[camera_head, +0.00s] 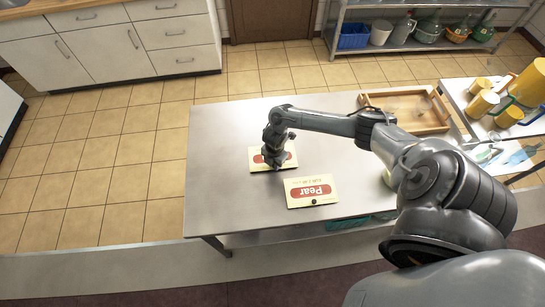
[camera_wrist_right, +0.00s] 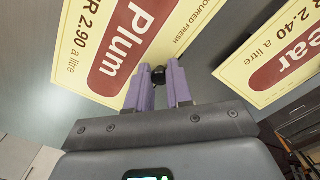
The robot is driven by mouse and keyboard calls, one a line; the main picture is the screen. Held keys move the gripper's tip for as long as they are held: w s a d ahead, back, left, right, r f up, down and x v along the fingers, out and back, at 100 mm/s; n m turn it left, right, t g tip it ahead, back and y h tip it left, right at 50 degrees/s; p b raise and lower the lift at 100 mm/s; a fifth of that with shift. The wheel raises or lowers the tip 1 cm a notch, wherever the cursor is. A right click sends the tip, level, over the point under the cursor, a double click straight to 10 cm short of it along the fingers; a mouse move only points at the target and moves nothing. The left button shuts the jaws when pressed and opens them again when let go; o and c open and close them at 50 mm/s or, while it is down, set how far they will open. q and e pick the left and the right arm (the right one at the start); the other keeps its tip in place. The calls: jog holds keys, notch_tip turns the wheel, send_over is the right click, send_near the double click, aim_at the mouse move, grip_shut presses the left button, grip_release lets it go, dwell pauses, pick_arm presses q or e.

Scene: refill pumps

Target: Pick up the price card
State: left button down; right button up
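Two cream price cards with red labels lie on the steel table. The Plum card (camera_head: 286,163) is farther back, and its large lettering shows in the right wrist view (camera_wrist_right: 118,40). The Pear card (camera_head: 312,191) is nearer, with a black knob at its front edge; part of it shows in the right wrist view (camera_wrist_right: 275,55). My right gripper (camera_head: 272,158) is over the Plum card's front edge. In the wrist view its purple fingers (camera_wrist_right: 158,78) sit close on both sides of that card's black knob, with no clear gap. Whether the card is lifted is unclear. My left gripper is not visible.
A wooden tray (camera_head: 405,110) sits at the table's back right. Yellow containers (camera_head: 482,104) stand on a white surface at the right. The table's left part (camera_head: 215,150) is bare. My right arm crosses above the table's right side.

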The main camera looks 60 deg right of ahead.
grip_shut()
jog(key=shift+r, duration=0.1)
jog(key=shift+r, duration=0.75)
notch_tip(320, 180, up, 3)
jog(key=shift+f, duration=0.1)
jog(key=s+d+r+p, duration=0.5)
jog(key=s+d+r, duration=0.2)
jog(key=d+r, duration=0.2)
notch_tip(320, 180, up, 3)
jog(key=shift+f, duration=0.2)
jog(key=shift+s, duration=0.1)
